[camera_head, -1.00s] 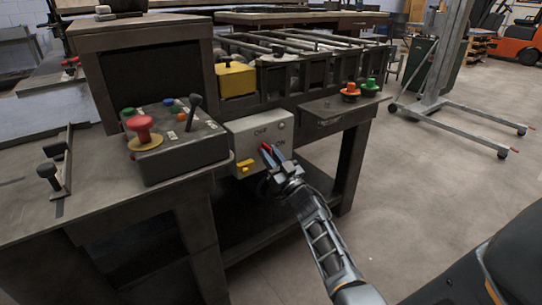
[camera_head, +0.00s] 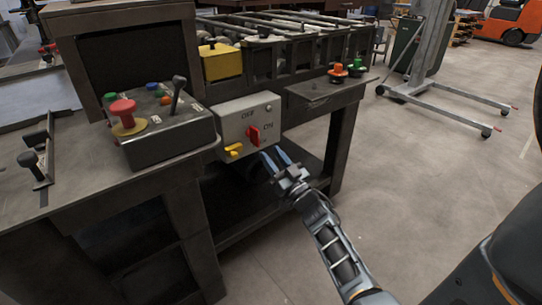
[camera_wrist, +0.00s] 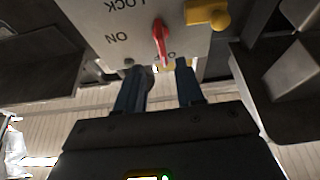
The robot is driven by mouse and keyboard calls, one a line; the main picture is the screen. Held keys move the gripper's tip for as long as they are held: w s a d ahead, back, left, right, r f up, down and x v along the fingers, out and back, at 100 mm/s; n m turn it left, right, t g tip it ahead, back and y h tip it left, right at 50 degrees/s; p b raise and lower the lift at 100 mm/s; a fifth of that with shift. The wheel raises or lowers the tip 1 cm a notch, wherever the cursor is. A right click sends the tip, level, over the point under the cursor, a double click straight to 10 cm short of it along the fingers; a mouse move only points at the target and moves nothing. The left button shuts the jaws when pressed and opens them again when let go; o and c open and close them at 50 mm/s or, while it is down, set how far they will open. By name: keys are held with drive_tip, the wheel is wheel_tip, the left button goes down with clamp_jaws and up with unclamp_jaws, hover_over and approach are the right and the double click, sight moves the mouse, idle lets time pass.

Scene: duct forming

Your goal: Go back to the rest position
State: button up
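My gripper (camera_head: 275,158) hangs just below and in front of the grey switch box (camera_head: 233,117) on the machine's front. Its two blue fingers are apart with nothing between them; they also show spread in the wrist view (camera_wrist: 160,90). The red switch handle (camera_head: 253,135) stands roughly upright on the box, near the ON and OFF labels, and is clear of the fingers in the head view. It also shows in the wrist view (camera_wrist: 160,42), beyond the fingertips. A yellow lever (camera_head: 234,150) sits at the box's lower left.
A control box (camera_head: 168,140) with a red mushroom button (camera_head: 123,112) stands on the bench left of the switch box. Orange (camera_head: 338,72) and green (camera_head: 355,65) buttons sit on a ledge to the right. A wheeled lift (camera_head: 425,60) stands farther back. Open floor lies to the right.

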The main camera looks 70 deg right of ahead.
drive_tip(key=shift+a, duration=0.1)
idle(0.3)
drive_tip(key=s+a+r+n+y+p, duration=0.1)
drive_tip(key=s+a+y+p, duration=0.15)
drive_tip(key=a, duration=0.55)
drive_tip(key=s+a+r+n+y+p, duration=0.1)
drive_tip(key=s+a+y, duration=0.15)
drive_tip(key=a, duration=0.55)
drive_tip(key=s+a+r+n+y+p, duration=0.15)
drive_tip(key=s+a, duration=0.25)
drive_tip(key=a, duration=0.4)
drive_tip(key=s+a+r+n+g+y+p, duration=0.2)
drive_tip(key=s+a+r+g+y+p, duration=0.2)
drive_tip(key=s+a+r, duration=0.8)
drive_tip(key=s+a+y, duration=0.1)
drive_tip(key=a, duration=0.3)
drive_tip(key=shift+s+r+n, duration=0.25)
drive_tip(key=shift+r+n, duration=0.1)
drive_tip(key=shift+y, duration=0.25)
